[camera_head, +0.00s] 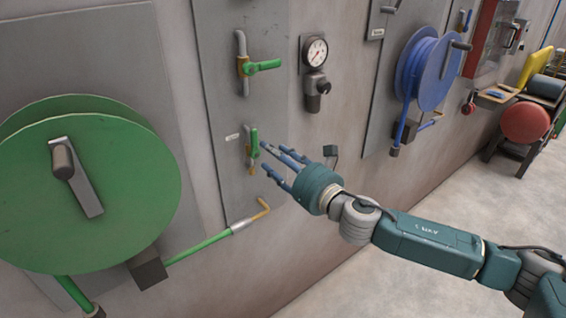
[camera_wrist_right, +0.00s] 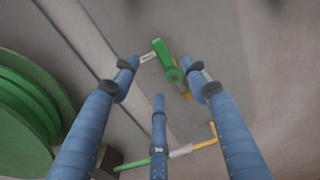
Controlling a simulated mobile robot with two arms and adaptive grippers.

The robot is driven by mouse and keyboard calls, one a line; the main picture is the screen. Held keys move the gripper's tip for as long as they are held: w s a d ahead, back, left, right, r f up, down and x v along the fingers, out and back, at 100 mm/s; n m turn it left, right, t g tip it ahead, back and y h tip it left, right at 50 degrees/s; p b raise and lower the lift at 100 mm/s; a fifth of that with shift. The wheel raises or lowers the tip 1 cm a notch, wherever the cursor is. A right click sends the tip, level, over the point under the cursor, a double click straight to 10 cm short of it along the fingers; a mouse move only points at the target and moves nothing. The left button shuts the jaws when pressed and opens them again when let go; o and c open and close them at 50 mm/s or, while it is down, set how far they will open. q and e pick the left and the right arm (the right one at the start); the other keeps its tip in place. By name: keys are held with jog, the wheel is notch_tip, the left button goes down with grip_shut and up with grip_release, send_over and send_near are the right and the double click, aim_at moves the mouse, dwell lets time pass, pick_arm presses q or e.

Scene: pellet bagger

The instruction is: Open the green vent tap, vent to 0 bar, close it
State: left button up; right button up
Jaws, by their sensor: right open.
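The lower green tap (camera_head: 254,143) sits on a grey wall panel, its handle upright along its short pipe and a small label beside it. I take it for the vent tap. It also shows in the right wrist view (camera_wrist_right: 165,60), ahead of and between the fingers. My right gripper (camera_head: 268,156) is open and empty, its fingertips just right of this tap; I cannot tell whether they touch it. A second green tap (camera_head: 262,67) above has its handle pointing right. A round white gauge (camera_head: 317,52) is at upper right; its reading is too small to tell. My left gripper is out of view.
A large green hose reel (camera_head: 120,200) stands out from the wall at left. A green hose with a brass end (camera_head: 262,208) runs below the tap. A blue reel (camera_head: 432,75) and red cabinet (camera_head: 488,40) are further right. The floor at lower right is clear.

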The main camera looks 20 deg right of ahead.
jog(key=shift+v, duration=1.85)
